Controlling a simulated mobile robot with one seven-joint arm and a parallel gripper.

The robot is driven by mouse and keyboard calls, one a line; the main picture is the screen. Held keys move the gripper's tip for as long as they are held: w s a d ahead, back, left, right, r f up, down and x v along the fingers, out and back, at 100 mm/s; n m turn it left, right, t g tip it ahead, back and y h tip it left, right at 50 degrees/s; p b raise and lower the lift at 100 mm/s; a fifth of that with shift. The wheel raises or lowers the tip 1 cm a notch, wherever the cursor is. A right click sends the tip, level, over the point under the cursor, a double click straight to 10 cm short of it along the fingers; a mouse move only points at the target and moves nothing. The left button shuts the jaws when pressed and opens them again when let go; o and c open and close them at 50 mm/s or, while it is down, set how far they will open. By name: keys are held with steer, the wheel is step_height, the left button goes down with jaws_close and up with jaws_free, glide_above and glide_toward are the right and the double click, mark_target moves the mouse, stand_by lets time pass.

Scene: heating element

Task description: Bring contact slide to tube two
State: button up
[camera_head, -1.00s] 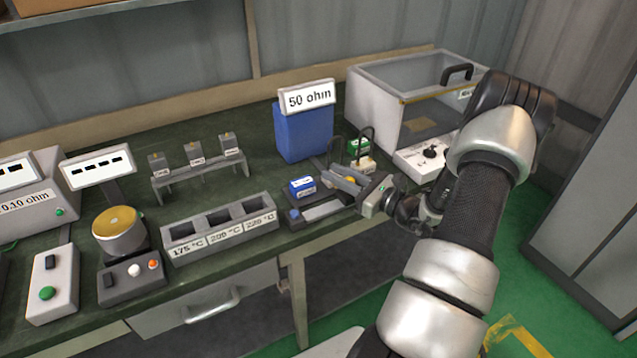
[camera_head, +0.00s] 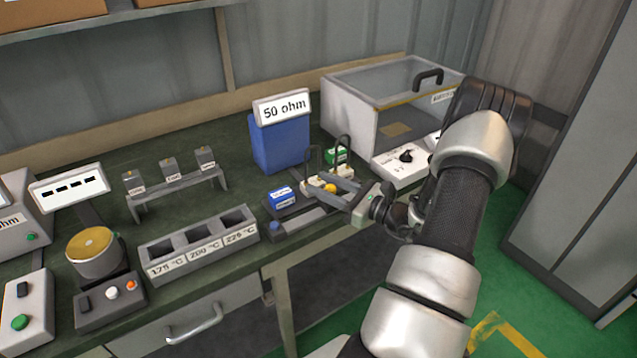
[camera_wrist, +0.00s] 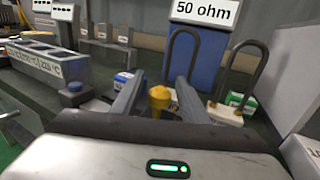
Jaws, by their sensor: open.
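The contact slide appears to be the yellow knob (camera_head: 329,188) near the bench's front edge, below the blue 50 ohm box. In the wrist view the yellow knob (camera_wrist: 159,97) stands between my two fingers, with gaps showing on both sides. My gripper (camera_head: 323,179) is open around it and holds nothing. Two black U-shaped tubes (camera_head: 344,150) stand behind my fingers on a pale base (camera_wrist: 225,115). Which one is tube two cannot be read. A dark rail (camera_head: 300,221) runs along the front, partly hidden by my gripper.
The 50 ohm box (camera_head: 278,142) and a glass-topped case (camera_head: 350,107) stand behind. A three-slot block (camera_head: 202,246) is to the left.

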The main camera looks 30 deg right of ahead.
steer(key=v, duration=1.5)
steer(key=shift+s, duration=0.25)
steer(key=shift+d, duration=0.1)
